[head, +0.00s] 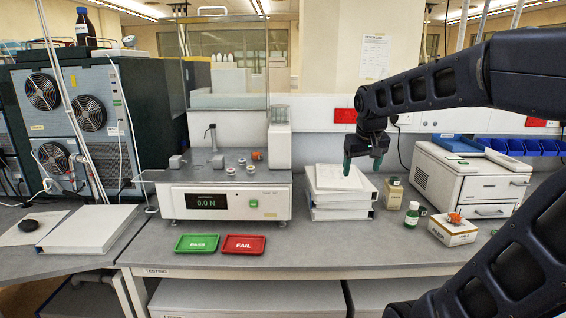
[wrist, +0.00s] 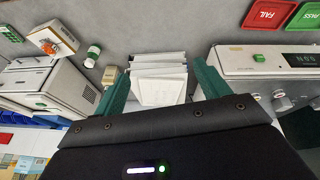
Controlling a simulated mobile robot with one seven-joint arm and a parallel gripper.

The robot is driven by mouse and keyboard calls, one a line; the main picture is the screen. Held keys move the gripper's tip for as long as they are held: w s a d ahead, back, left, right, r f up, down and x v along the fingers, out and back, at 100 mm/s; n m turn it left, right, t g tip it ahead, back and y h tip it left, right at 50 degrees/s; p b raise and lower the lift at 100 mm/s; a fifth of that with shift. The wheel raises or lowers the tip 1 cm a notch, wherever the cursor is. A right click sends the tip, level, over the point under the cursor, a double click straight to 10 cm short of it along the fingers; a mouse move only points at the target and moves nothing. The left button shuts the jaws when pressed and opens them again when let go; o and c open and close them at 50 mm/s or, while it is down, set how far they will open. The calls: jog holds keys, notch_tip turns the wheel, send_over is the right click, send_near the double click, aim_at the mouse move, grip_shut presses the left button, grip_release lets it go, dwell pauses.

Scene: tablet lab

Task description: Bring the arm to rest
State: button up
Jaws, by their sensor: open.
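My gripper (head: 362,162) has green fingers and hangs from my dark arm above a stack of white binders (head: 340,208) on the bench. In the wrist view my gripper (wrist: 160,88) is open, its two green fingers far apart. The binder stack (wrist: 158,72) shows between and beyond them. Nothing is held between the fingers. My arm comes in from the right side of the head view, bent at the elbow.
A tester (head: 225,201) reading 0.0 N stands left, with a green PASS tray (head: 197,243) and a red FAIL tray (head: 244,244) before it. The front bench middle is clear.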

jog(key=s+d+f+m, duration=0.1)
jog(key=s+d+f, duration=0.1)
jog(key=s, duration=0.3)
jog(key=s+d+f+m, duration=0.1)
jog(key=s+d+f, duration=0.2)
jog(key=s, duration=0.3)
jog(key=shift+s+d+f, duration=0.15)
jog(key=shift+s+f, duration=0.15)
jog(key=shift+f, duration=0.1)
